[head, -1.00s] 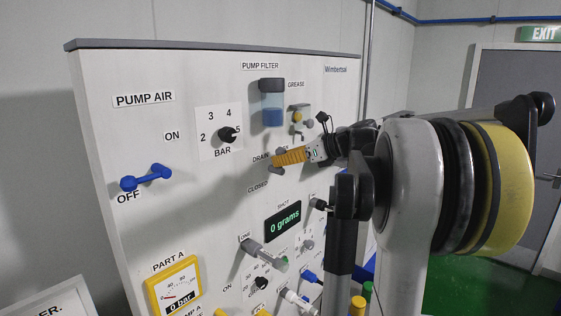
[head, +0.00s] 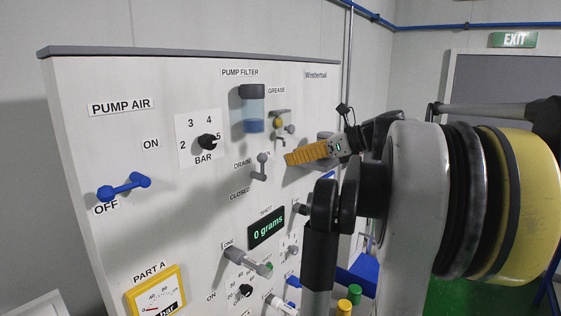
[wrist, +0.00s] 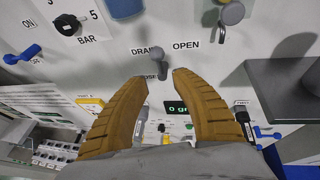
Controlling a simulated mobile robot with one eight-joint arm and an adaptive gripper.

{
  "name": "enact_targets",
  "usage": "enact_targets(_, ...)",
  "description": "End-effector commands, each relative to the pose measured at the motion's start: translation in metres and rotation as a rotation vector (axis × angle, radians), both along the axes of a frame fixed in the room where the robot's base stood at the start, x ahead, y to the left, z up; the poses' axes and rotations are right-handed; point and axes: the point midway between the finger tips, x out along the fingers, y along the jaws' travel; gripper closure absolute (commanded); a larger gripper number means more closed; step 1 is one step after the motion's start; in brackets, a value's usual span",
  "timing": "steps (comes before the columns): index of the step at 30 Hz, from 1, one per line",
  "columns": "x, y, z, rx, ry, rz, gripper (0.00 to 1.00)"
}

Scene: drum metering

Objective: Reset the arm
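My gripper (head: 287,159), with tan ribbed fingers, is in front of the panel (head: 150,75), just right of the grey drain lever (head: 261,166) in the head view. In the wrist view the two fingers (wrist: 160,75) stand apart with nothing between them. In the head view the near finger hides the far one, and the gripper hides the OPEN label.
The pump filter (head: 251,108) and grease fitting (head: 279,123) stick out above my gripper. A blue pump air lever (head: 124,187) is at OFF. The shot display (head: 266,231) reads 0 grams. Knobs and levers crowd the lower panel. A dark grey shelf-like block (wrist: 285,90) is at right in the wrist view.

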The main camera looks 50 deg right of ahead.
Motion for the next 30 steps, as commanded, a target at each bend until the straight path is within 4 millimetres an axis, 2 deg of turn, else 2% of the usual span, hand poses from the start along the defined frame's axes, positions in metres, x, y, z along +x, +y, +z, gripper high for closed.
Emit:
enact_targets(5, -0.009, -0.002, 0.004, 0.000, 0.000, 0.001, 0.68)
enact_targets(23, -0.007, 0.001, 0.000, -0.008, 0.002, 0.007, 0.68)
enact_targets(26, 0.001, 0.021, -0.020, -0.065, 0.017, 0.046, 0.68)
enact_targets(29, 0.014, 0.065, -0.063, -0.197, 0.048, 0.140, 0.68)
enact_targets(30, 0.019, 0.088, -0.086, -0.270, 0.062, 0.193, 0.68)
